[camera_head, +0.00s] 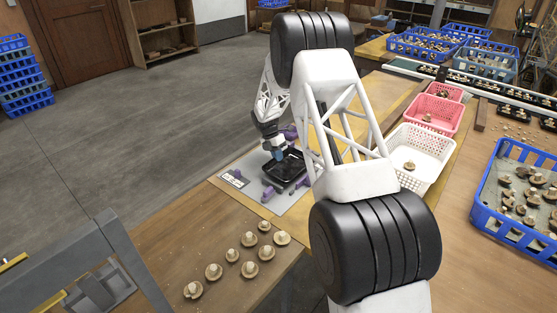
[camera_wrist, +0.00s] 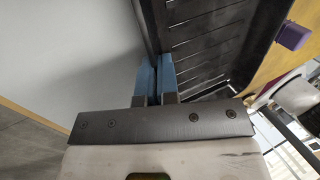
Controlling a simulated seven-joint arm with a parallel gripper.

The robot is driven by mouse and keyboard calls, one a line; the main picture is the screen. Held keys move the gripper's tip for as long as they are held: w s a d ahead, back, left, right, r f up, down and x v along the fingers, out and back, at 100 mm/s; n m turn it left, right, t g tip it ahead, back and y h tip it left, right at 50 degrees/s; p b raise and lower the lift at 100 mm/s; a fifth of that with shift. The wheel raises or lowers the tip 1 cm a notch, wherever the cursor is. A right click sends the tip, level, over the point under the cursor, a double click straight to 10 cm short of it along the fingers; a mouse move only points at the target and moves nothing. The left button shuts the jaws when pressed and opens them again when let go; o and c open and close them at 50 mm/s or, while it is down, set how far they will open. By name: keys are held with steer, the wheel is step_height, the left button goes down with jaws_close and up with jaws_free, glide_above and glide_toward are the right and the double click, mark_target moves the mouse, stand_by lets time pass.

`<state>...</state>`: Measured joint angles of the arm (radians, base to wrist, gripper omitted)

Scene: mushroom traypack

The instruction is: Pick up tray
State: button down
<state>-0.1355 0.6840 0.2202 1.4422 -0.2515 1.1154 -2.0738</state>
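A black tray (camera_head: 284,170) sits at the grey plate (camera_head: 300,207) among purple blocks, left of the middle of the work area. I cannot tell whether the tray is lifted off the plate.
Several mushrooms (camera_head: 249,239) lie on the wooden table in front. A white basket (camera_head: 432,150) and pink baskets (camera_head: 440,110) stand to the right, with a blue crate (camera_head: 487,190) beyond. A purple block (camera_wrist: 292,36) is beside the tray.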

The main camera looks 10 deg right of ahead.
step_height(320, 180, up, 8)
steer(key=shift+r, duration=0.15)
stand_by(0.3)
stand_by(0.6)
